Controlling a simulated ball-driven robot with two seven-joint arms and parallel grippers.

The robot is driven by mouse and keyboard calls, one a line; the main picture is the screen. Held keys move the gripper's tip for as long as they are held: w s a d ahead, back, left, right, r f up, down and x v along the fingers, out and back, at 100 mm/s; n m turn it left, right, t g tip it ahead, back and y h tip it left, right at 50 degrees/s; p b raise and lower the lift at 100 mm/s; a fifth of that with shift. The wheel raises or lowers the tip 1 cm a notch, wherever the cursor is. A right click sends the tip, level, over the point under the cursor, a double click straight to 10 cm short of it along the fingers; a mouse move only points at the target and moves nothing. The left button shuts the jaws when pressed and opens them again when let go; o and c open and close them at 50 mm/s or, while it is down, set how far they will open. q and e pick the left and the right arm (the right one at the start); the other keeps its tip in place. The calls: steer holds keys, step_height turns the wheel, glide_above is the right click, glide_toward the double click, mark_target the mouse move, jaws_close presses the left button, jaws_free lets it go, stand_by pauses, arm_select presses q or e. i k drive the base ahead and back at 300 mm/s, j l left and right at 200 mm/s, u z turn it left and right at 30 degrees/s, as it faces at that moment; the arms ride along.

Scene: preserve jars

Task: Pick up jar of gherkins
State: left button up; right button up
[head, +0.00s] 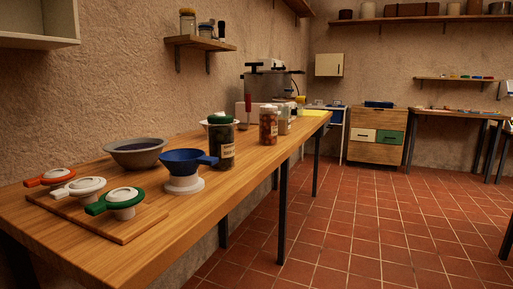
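A tall jar with a green lid and dark contents (221,143) stands upright near the front edge of the wooden table (150,220). It has a pale label, too small to read; it looks like the jar of gherkins. A second jar with reddish-brown contents (268,127) stands upright farther back along the table. Neither of my grippers shows in the head view.
A blue funnel (188,158) sits on a white base just left of the green-lidded jar. A grey bowl (135,153) is behind it. Red, white and green handled tools (124,198) lie on a board. A white bowl is partly hidden behind the jar. Tiled floor at right is clear.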

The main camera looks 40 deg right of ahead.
mark_target(220, 137)
steer(key=l, duration=1.45)
steer(key=k+l, duration=0.1)
steer(key=l, duration=1.3)
steer(key=i+l+u, duration=0.2)
steer(key=l, duration=0.35)
steer(key=i+l+u, duration=0.2)
steer(key=l, duration=0.4)
steer(key=i+l+u, duration=0.2)
steer(key=l, duration=0.45)
steer(key=l+u, duration=0.2)
steer(key=l, duration=0.4)
steer(key=i+l+u, duration=0.2)
steer(key=l, duration=0.5)
steer(key=i+u, duration=0.15)
steer(key=i+j, duration=0.05)
steer(key=i, duration=0.05)
